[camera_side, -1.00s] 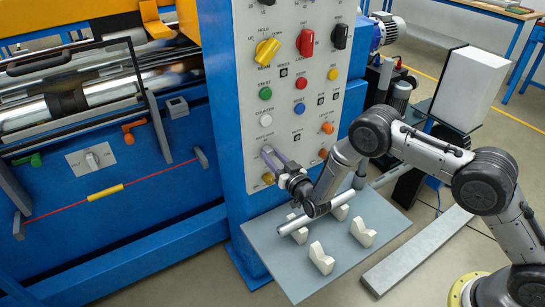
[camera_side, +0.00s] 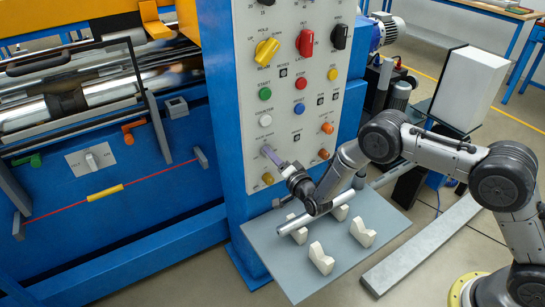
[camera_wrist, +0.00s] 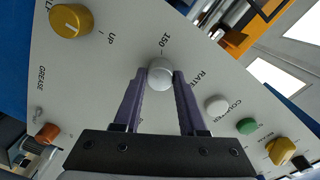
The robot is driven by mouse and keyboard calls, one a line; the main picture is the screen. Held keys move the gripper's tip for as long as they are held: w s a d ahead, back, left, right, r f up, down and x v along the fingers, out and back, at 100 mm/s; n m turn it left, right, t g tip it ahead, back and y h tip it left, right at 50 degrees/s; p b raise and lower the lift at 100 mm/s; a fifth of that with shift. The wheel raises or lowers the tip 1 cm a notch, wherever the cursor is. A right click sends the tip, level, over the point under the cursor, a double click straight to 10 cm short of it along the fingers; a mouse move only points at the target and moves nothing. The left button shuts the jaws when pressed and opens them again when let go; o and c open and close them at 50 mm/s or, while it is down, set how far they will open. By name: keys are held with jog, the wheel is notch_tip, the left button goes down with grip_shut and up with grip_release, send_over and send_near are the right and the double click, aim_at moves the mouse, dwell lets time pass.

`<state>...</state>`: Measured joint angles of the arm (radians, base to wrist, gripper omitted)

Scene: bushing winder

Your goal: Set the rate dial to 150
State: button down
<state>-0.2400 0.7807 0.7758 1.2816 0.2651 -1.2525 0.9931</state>
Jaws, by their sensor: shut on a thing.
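The rate dial (camera_wrist: 160,78) is a small pale grey round knob in the wrist view. The printed "150" and its tick lie just above it, and part of the word "RATE" lies to its right. My gripper (camera_wrist: 159,76) has its two purple fingers on either side of the knob, shut on it. I cannot make out a pointer mark on the knob. In the side view my gripper (camera_side: 267,151) is at the lower left of the grey control panel (camera_side: 285,115), and its fingers hide the dial there.
A brass-coloured knob (camera_wrist: 71,19) and a white button (camera_wrist: 217,105) flank the dial in the wrist view. Below my gripper in the side view, a grey shelf (camera_side: 290,275) carries several pale V-blocks (camera_side: 321,259). An orange knob (camera_side: 323,154) is to the right.

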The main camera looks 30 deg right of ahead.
jog(key=m, duration=1)
jog(key=shift+m+y, duration=0.3)
jog(key=shift+y, duration=0.1)
dwell(0.3)
jog(key=shift+c, duration=2.3)
grip_release()
jog(key=s, duration=1.4)
jog(key=shift+d+r, duration=0.15)
jog(key=shift+w, duration=0.1)
